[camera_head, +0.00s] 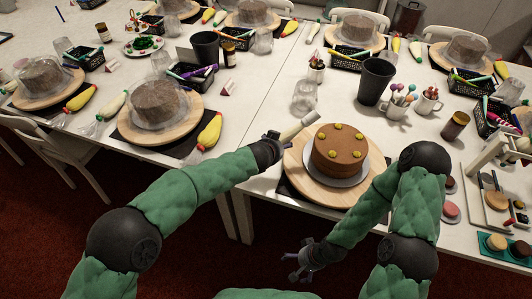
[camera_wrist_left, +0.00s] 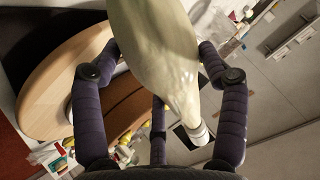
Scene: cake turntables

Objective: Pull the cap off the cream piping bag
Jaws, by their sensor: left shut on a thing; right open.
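My left gripper (camera_head: 275,140) is shut on a cream piping bag (camera_head: 300,126) at the left edge of the turntable. In the left wrist view the cream piping bag (camera_wrist_left: 155,45) is pale and lies between the dark fingers, narrowing towards the lower right. A whitish cap (camera_wrist_left: 199,134) sits on its narrow end, close to the right finger. The cap cannot be made out in the head view. My right gripper (camera_head: 302,262) is open and empty, low in front of the table edge, well apart from the bag.
A chocolate cake (camera_head: 330,164) with yellow dollops stands on a wooden turntable (camera_head: 299,166) beside my left gripper. Behind are a dark cup (camera_head: 375,82), clear cups (camera_head: 305,95) and a brown jar (camera_head: 455,125). A wooden stand (camera_head: 492,150) is at the right. Floor space lies before the table.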

